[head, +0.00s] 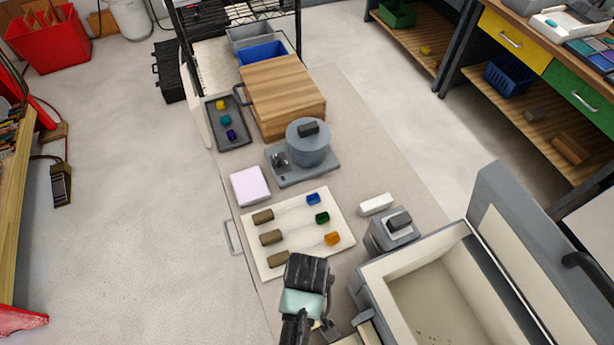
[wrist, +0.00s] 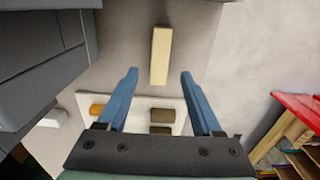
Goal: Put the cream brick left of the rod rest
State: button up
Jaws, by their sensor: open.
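The cream brick (wrist: 160,56) lies in the wrist view as a long block on the pale surface, just beyond and between my fingertips. In the head view I cannot make it out; my gripper and arm may hide it. My gripper (wrist: 158,73) is open, blue fingers apart, with nothing between them. In the head view my gripper (head: 307,285) hangs over the near edge of a pale board (head: 291,220). The board bears brown cylinders, blue, green and orange pieces, and faint clear rods between them. I cannot tell for sure which thing is the rod rest.
A white block (head: 376,204) and a grey device (head: 392,231) stand right of the board. An open grey chest (head: 425,285) is at the near right. A lilac block (head: 250,186), a grey stand (head: 303,160) and a wooden box (head: 283,95) are farther back.

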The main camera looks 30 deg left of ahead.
jog(key=shift+r, duration=2)
jog(key=w+a+r+m+t+y, duration=0.15)
jog(key=w+r+t, duration=0.45)
jog(key=w+r, duration=0.7)
jog(key=w+d+r+m+t, duration=0.2)
jog(key=w+r+t, duration=0.3)
jog(key=r, duration=0.6)
jog(key=w+d+r+m+t, duration=0.1)
jog(key=w+r+m+t, duration=0.15)
jog(key=w+r, duration=0.6)
jog(key=s+d+r+m+t, duration=0.1)
jog(key=s+d+r+t, duration=0.15)
jog(key=r, duration=0.75)
jog(key=s+d+r+m+t, duration=0.1)
jog(key=r+t, duration=0.3)
jog(key=r, duration=0.6)
jog(key=s+d+r+m+t+h, duration=0.1)
jog(key=s+d+r+t, duration=0.1)
jog(key=s+r, duration=0.4)
jog(key=s+d+r+m+t+h, duration=0.1)
jog(key=s+r+t, duration=0.4)
jog(key=r, duration=0.8)
jog(key=shift+s+d+m, duration=0.3)
jog(key=shift+s+d, duration=0.35)
jog(key=shift+d, duration=0.1)
